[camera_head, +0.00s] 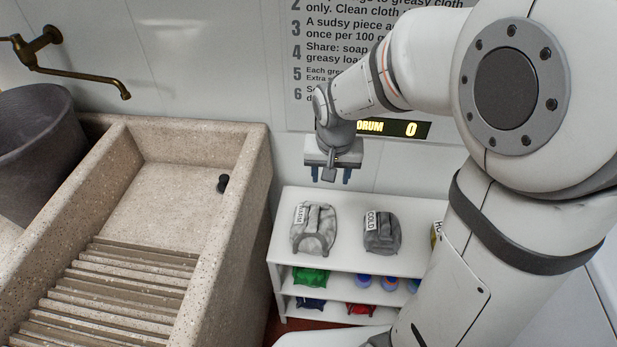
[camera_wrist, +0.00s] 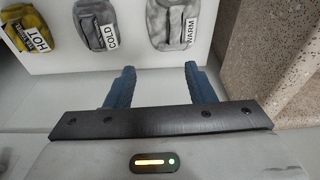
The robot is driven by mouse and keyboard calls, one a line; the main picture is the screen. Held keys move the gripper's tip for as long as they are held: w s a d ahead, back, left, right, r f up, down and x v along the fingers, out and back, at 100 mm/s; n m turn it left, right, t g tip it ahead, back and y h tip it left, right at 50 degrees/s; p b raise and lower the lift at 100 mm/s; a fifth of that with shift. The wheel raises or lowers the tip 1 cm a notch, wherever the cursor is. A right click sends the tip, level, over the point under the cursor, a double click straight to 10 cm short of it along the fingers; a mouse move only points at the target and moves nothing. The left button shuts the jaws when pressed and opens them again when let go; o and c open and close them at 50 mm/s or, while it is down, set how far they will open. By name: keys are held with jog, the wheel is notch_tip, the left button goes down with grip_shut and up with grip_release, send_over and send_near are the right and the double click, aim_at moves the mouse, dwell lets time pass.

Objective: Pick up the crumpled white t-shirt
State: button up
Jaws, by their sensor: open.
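My gripper (camera_head: 330,174) hangs above the white shelf unit, pointing down, with its two blue fingers apart and nothing between them. In the wrist view my gripper (camera_wrist: 159,76) is also open and empty, with the shelf top beyond its fingertips. I cannot make out a crumpled white t-shirt in either view. The palest cloth-like thing is a light grey bundle labelled WARM (camera_head: 313,232), on the shelf top at left. It also shows in the wrist view (camera_wrist: 172,24), apart from the fingers.
A grey COLD bundle (camera_head: 382,234) and a partly hidden yellow HOT bundle (camera_wrist: 27,28) share the shelf top (camera_head: 345,254). Green cloth (camera_head: 311,276), red cloth (camera_head: 360,309) and blue round items lie below. A stone washboard basin (camera_head: 254,170) and grey bucket (camera_head: 38,140) stand left.

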jog(key=b, duration=0.5)
send_over(313, 214)
jog(key=shift+m, duration=0.3)
jog(key=f, duration=1.3)
jog(key=shift+s+a+f, duration=0.25)
jog(key=shift+s+a, duration=0.05)
jog(key=shift+s, duration=0.1)
jog(key=f, duration=0.4)
jog(key=f+b, duration=0.1)
jog(key=f, duration=0.2)
jog(key=shift+w+d, duration=0.35)
jog(key=shift+c, duration=0.6)
grip_shut()
